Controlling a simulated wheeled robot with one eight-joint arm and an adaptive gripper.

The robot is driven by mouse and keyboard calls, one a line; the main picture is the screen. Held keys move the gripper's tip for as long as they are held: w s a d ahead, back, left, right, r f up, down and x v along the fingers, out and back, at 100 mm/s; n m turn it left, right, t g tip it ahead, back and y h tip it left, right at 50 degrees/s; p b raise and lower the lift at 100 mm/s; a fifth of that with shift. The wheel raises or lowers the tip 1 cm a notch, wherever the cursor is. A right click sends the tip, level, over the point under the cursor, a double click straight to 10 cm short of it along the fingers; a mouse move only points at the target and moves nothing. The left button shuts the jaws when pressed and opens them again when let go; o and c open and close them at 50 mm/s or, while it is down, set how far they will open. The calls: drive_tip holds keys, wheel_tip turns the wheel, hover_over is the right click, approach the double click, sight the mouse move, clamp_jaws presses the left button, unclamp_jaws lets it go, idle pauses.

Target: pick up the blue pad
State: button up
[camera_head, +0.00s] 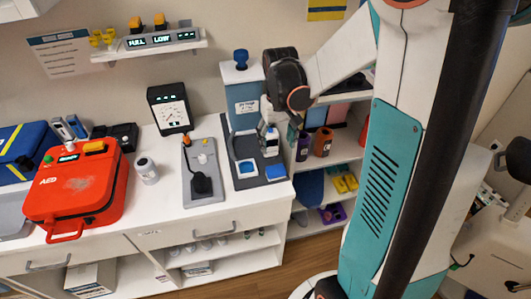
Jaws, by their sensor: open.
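A solid blue pad (275,172) lies on a dark grey tray (262,183) near the right end of the white counter. To its left on the same tray is a blue square with a pale border (246,169); I cannot tell which of the two is the pad named. My gripper (269,152) points down over the tray, just behind the solid blue pad. It is open, and I see nothing in it. The fingertips are small in this view, so I cannot tell their height above the tray.
A blue-grey box (243,98) stands behind the tray. A shelf with bottles (322,143) is right of the counter.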

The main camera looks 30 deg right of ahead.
drive_tip(key=b, duration=0.3)
approach(276, 169)
wheel_tip(276, 169, down, 5)
drive_tip(key=shift+s+f, duration=0.1)
wheel_tip(276, 169, down, 5)
drive_tip(key=shift+f+b, duration=0.1)
drive_tip(key=shift+b, duration=0.85)
drive_tip(key=c, duration=0.7)
